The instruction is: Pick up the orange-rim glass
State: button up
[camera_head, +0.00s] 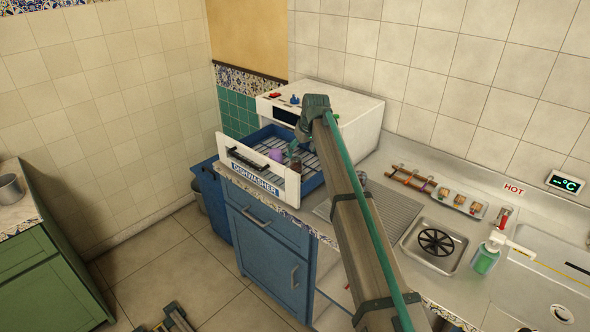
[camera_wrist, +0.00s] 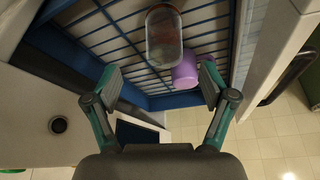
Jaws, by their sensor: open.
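A clear glass (camera_wrist: 163,40) with a pinkish-orange tint at its far end is in the blue rack of the dishwasher drawer (camera_head: 250,162). In the head view the glass (camera_head: 295,164) is small and partly hard to make out. In the head view my arm hides part of the drawer's right side.
The white dishwasher body (camera_head: 350,110) stands behind the open drawer. The drawer's white front panel (camera_wrist: 268,45) is close to the right finger in the wrist view.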

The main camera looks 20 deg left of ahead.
aim_at(295, 165)
jog(key=p+x, duration=0.1)
jog(key=x, duration=0.4)
jog(key=p+x, duration=0.2)
jog(key=x, duration=0.3)
jog(key=shift+s+a, duration=0.15)
jog(key=shift+a, duration=0.1)
jog(key=shift+c, duration=0.3)
jog(key=c, duration=1.2)
jog(key=shift+r, duration=0.2)
